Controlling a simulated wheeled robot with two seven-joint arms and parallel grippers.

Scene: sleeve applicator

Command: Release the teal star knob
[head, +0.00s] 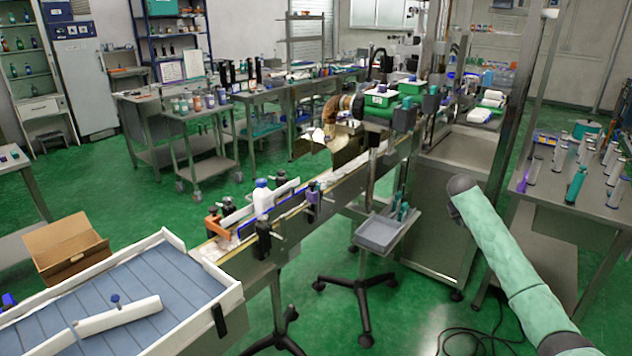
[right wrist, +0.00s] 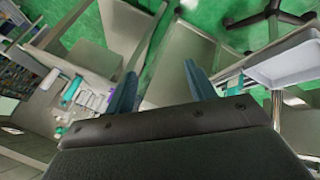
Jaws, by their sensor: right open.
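I cannot make out a star shape on any teal part. Small teal parts (head: 403,211) stand at the grey tray (head: 378,234) beside the conveyor in the head view. A teal piece (right wrist: 232,84) also shows behind the right-hand finger in the right wrist view, near a pale tray (right wrist: 288,62). Whether either is the knob I cannot tell. My right gripper (right wrist: 161,85) is open, with two dark blue-teal fingers apart and nothing visible between them. In the head view only my right arm in its mint sleeve shows at lower right. My left gripper is out of view.
A conveyor (head: 345,166) runs diagonally, with a white bottle (head: 262,197) on it. A slatted blue table (head: 150,287) with white rims fills the lower left, near an open cardboard box (head: 66,249). A bench (head: 543,186) with several bottles stands at right.

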